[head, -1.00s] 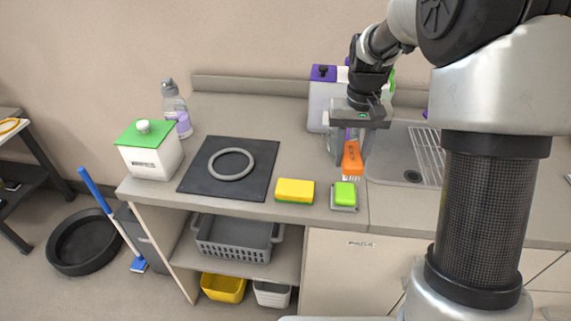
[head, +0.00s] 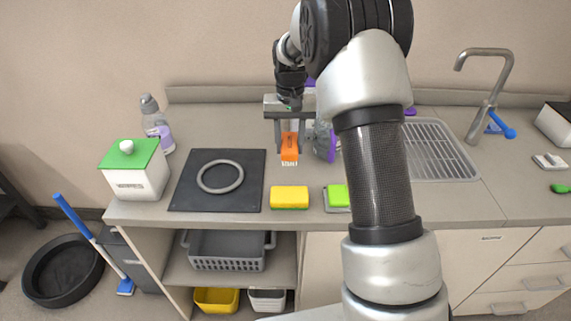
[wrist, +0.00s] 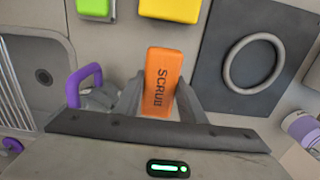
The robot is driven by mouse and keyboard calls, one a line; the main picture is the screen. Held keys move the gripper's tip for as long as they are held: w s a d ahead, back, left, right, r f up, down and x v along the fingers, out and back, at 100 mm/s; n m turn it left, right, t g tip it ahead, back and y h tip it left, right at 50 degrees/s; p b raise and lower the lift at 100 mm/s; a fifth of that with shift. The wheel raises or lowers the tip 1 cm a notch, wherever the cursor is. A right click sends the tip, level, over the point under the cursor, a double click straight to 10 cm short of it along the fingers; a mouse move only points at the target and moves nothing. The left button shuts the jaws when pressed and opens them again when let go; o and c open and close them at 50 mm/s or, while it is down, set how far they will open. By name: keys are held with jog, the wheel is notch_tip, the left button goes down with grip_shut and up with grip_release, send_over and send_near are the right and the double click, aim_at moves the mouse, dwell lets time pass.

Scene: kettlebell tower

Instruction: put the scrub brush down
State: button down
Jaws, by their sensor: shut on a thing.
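The orange scrub brush (head: 289,148) has white bristles pointing down and the word SCRUB on its top. My gripper (head: 289,142) is shut on it and holds it over the counter, behind the yellow sponge. In the wrist view the brush (wrist: 162,82) sits between the two fingers. In the head view the bristles look close to the counter, but I cannot tell whether they touch it.
A black mat (head: 245,193) with a grey ring (head: 220,177) lies left of the brush. A yellow sponge (head: 289,196) and a green sponge (head: 338,195) lie in front. A purple-handled jug (wrist: 84,86) stands close to the gripper. The sink (wrist: 30,75) is beyond it.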

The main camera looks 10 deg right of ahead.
jog(key=shift+f, duration=3.25)
jog(key=c, duration=1.2)
grip_release()
jog(key=shift+o, duration=0.2)
